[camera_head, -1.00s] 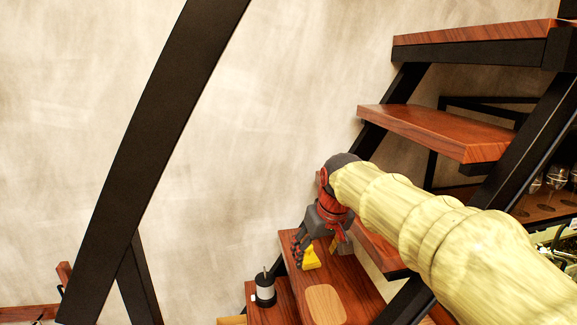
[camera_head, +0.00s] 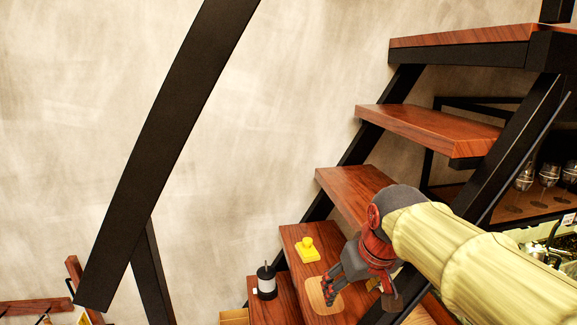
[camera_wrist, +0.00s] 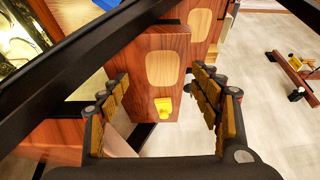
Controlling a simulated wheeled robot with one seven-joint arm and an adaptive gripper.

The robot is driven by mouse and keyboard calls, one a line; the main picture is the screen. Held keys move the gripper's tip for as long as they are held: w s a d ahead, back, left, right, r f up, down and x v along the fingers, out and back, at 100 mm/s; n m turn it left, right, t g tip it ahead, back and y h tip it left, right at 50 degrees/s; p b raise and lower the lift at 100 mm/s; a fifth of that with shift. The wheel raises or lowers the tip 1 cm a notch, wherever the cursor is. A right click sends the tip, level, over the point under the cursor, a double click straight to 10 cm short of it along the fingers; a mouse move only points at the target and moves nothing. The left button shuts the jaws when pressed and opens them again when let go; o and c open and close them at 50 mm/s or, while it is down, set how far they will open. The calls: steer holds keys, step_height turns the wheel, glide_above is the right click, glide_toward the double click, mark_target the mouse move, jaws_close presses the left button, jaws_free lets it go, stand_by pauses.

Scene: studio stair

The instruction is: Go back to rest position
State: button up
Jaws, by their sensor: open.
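My gripper (camera_head: 334,288) is open and empty over the lower stair tread (camera_head: 298,236), in front of a tan rounded wooden board (camera_head: 314,299) in the head view. A small yellow object (camera_head: 307,253) with a knob on top stands upright on the same tread, behind and left of the fingers and apart from them. In the wrist view the yellow object (camera_wrist: 162,110) shows between the spread fingers (camera_wrist: 160,80), with a tan board (camera_wrist: 162,68) beyond it on the tread.
A black and white canister (camera_head: 266,287) stands on the tread below. Higher treads (camera_head: 430,126) and a black stair beam (camera_head: 515,145) are close to my arm. A thick black diagonal bar (camera_head: 165,150) crosses the left. Glasses (camera_head: 548,173) stand at the right.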

steer(key=s+d+f+m+h, duration=0.1)
steer(key=s+d+f, duration=0.25)
steer(key=s, duration=0.65)
steer(key=s+d+f+m, duration=0.1)
steer(key=s+d+f, duration=0.3)
steer(key=s, duration=0.6)
step_height(320, 180, down, 26)
steer(key=a+b, duration=0.1)
steer(key=b, duration=2.4)
steer(key=shift+w+a, duration=0.2)
